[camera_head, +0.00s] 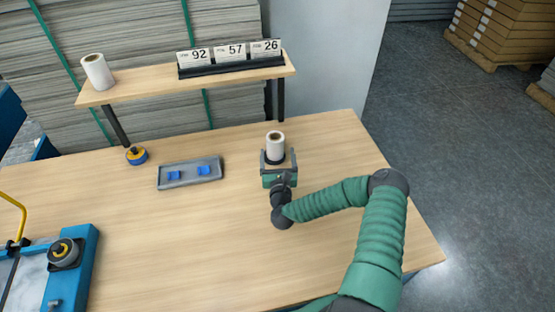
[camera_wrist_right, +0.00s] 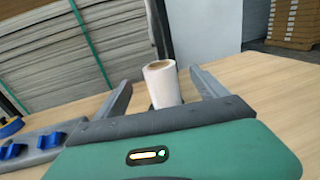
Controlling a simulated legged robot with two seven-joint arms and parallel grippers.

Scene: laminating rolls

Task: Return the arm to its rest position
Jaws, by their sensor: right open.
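My right arm comes in from the lower right in the head view. Its gripper (camera_head: 278,160) is open at the back of the table, with one finger on each side of a white roll (camera_head: 275,144). The roll stands upright. In the right wrist view the roll (camera_wrist_right: 162,84) shows between the two spread fingers of the right gripper (camera_wrist_right: 163,88), with a gap visible on each side. The roll's lower part is hidden behind the gripper body. My left gripper is not in view.
A raised shelf (camera_head: 140,84) holds another white roll (camera_head: 97,71) and a card rack (camera_head: 231,66) reading 92, 57, 26. A grey tray (camera_head: 190,173) with blue pieces and a blue-yellow roll (camera_head: 137,155) lie left. A blue machine (camera_head: 75,265) stands front left. The table's middle (camera_head: 190,240) is clear.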

